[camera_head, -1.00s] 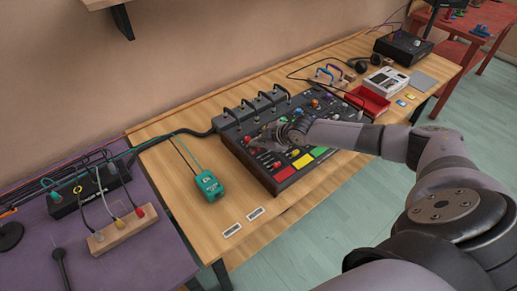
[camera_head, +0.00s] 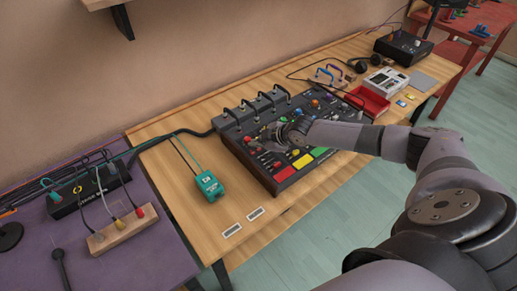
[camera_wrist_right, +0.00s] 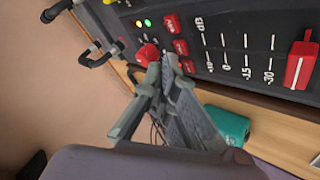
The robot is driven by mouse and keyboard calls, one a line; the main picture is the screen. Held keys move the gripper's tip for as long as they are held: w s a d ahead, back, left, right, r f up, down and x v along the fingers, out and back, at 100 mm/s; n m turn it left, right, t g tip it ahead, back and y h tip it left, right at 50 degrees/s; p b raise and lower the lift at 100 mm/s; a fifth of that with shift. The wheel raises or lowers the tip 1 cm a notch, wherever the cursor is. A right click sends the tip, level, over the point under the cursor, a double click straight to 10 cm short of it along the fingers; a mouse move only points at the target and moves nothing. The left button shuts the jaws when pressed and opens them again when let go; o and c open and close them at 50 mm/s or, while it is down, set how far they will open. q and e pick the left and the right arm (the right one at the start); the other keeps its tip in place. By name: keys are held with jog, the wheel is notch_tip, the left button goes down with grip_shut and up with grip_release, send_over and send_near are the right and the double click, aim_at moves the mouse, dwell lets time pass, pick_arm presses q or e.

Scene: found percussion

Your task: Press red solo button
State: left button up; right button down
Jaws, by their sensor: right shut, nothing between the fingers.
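The mixing console (camera_head: 235,147) lies on the wooden table, with coloured pads along its front. My right gripper (camera_head: 256,146) is over the console's left part, fingers shut and empty. In the right wrist view, the closed fingertips (camera_wrist_right: 168,68) are right beside a round red knob or button (camera_wrist_right: 147,55); whether they touch is unclear. Three red square buttons show close by: an upper one (camera_wrist_right: 172,25), a middle one (camera_wrist_right: 181,47) and a lower one (camera_wrist_right: 187,67), the last partly near the fingertips. No readable label marks the solo button. My left gripper is out of view.
A red fader (camera_wrist_right: 300,62) and small lit lamps (camera_wrist_right: 143,22) are on the panel. A teal box (camera_head: 209,186) with cables stands left of the console. A red tray (camera_head: 368,101) is to its right. The table's front left is mostly clear apart from two labels.

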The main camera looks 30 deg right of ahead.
aim_at(258, 150)
jog(key=shift+f, duration=0.4)
jog(key=shift+f+b, duration=0.15)
jog(key=shift+b, duration=0.15)
jog(key=shift+r+p, duration=0.6)
jog(key=shift+r, duration=0.05)
notch_tip(258, 150, up, 6)
jog(key=p, duration=0.5)
dwell(0.7)
